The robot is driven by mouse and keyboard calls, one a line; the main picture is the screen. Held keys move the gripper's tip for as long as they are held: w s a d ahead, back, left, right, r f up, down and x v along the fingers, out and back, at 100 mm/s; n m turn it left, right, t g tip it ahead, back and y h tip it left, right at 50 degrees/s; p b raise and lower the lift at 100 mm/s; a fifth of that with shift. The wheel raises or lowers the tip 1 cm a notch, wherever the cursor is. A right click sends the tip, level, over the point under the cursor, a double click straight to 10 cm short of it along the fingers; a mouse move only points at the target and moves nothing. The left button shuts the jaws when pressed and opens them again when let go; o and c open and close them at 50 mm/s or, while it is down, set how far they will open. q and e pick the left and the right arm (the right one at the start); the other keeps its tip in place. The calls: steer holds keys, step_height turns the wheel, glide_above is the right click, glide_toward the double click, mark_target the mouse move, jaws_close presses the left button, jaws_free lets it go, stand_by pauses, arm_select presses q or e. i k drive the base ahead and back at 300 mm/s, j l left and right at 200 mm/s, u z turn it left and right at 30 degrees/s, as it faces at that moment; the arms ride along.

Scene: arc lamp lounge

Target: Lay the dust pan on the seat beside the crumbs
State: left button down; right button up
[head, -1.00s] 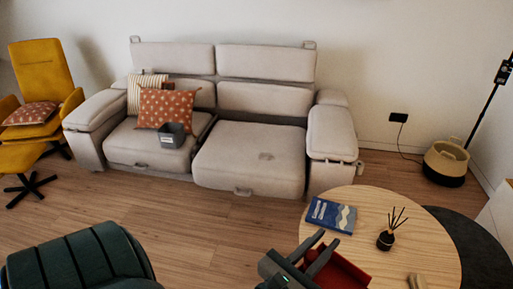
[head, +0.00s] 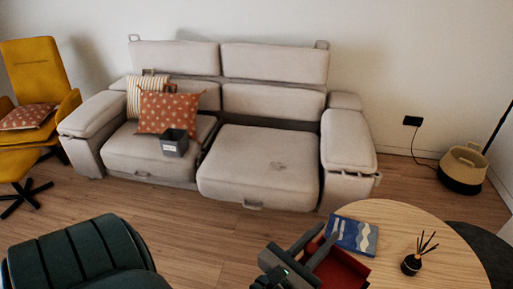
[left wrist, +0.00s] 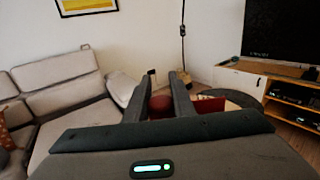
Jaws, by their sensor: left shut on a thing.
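The red dust pan (head: 345,270) is in my left gripper (head: 328,235), low in the head view, in front of the round table's left edge. In the left wrist view the gripper (left wrist: 160,82) has its two dark fingers on either side of a red rounded part (left wrist: 160,103) of the pan. Dark crumbs (head: 278,165) lie on the right seat (head: 250,180) of the beige sofa. The pan is well away from that seat, on the near side of the floor gap. My right gripper is not in view.
A round wooden table (head: 455,250) holds a blue book (head: 352,236) and a reed diffuser (head: 411,263). A grey bin (head: 174,143) and cushions (head: 165,111) occupy the left seat. A dark green chair (head: 80,260) stands front left. Wooden floor (head: 190,225) lies clear before the sofa.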

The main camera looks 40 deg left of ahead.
mark_target(280, 150)
steer(key=i+j, duration=0.15)
steer(key=j, duration=0.35)
steer(key=i+j, duration=0.15)
steer(key=j, duration=0.35)
steer(key=i+j, duration=0.15)
steer(key=j, duration=0.35)
steer(key=i+j, duration=0.15)
steer(key=j, duration=0.35)
steer(key=i+j, duration=0.15)
steer(key=j, duration=0.35)
steer(key=i+j, duration=0.15)
steer(key=j, duration=0.4)
steer(key=i+j, duration=0.15)
steer(key=j, duration=0.35)
steer(key=i+j, duration=0.15)
steer(key=j, duration=0.35)
